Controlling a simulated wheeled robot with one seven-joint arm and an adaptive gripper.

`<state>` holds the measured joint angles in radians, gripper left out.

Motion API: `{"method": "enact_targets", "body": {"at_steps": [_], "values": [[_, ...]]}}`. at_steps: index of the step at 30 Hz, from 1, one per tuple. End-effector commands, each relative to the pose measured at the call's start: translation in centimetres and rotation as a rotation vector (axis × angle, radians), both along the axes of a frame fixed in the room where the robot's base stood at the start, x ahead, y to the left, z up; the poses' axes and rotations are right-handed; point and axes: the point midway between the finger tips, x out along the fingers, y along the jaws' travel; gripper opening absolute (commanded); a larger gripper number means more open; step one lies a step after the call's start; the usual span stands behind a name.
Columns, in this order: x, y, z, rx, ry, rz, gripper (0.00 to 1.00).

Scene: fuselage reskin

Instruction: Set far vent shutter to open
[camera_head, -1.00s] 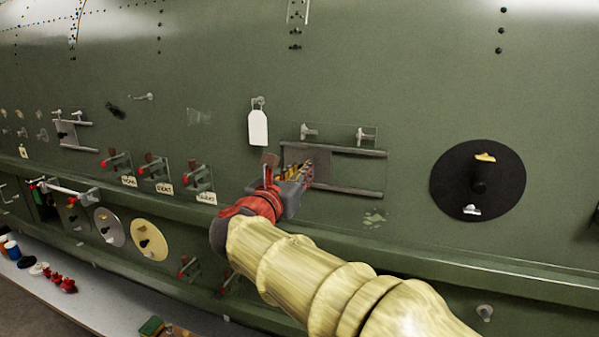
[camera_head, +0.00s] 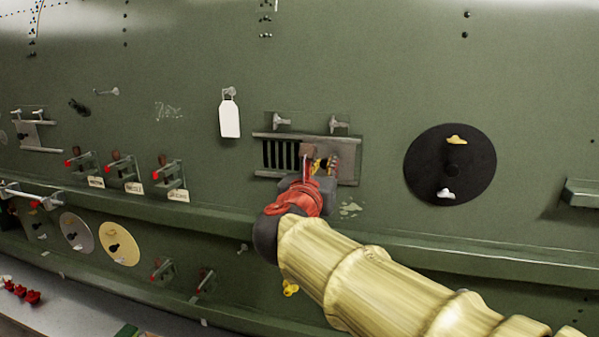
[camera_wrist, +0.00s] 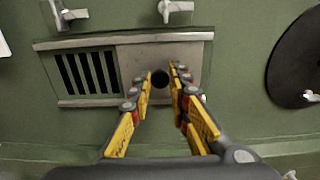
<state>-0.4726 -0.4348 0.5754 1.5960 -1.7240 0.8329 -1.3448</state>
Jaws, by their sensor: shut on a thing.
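The vent shutter's grey plate (camera_head: 346,172) sits at the right end of its two rails, and it also shows in the wrist view (camera_wrist: 133,62). The dark slotted vent (camera_head: 279,156) is uncovered left of the plate; its slots also show in the wrist view (camera_wrist: 87,72). My gripper (camera_head: 321,166) is at the plate. Its yellow fingers (camera_wrist: 161,78) are shut around the plate's dark round knob (camera_wrist: 160,88), which they partly hide.
A second, smaller shutter (camera_head: 38,136) is at the far left. Two grey latches (camera_head: 338,124) sit above the rails. A white tag (camera_head: 229,119) hangs upper left, and a black disc (camera_head: 450,165) is on the right. A green ledge (camera_head: 430,246) runs below.

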Motion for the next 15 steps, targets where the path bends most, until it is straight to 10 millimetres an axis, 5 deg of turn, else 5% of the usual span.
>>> {"method": "enact_targets", "body": {"at_steps": [10,11,15], "values": [[-0.17,-0.51,0.07,0.0,0.0,-0.005,0.0],[-0.17,-0.52,0.06,0.0,0.0,-0.005,0.2],[-0.16,-0.5,0.06,0.0,0.0,-0.004,0.28]]}}
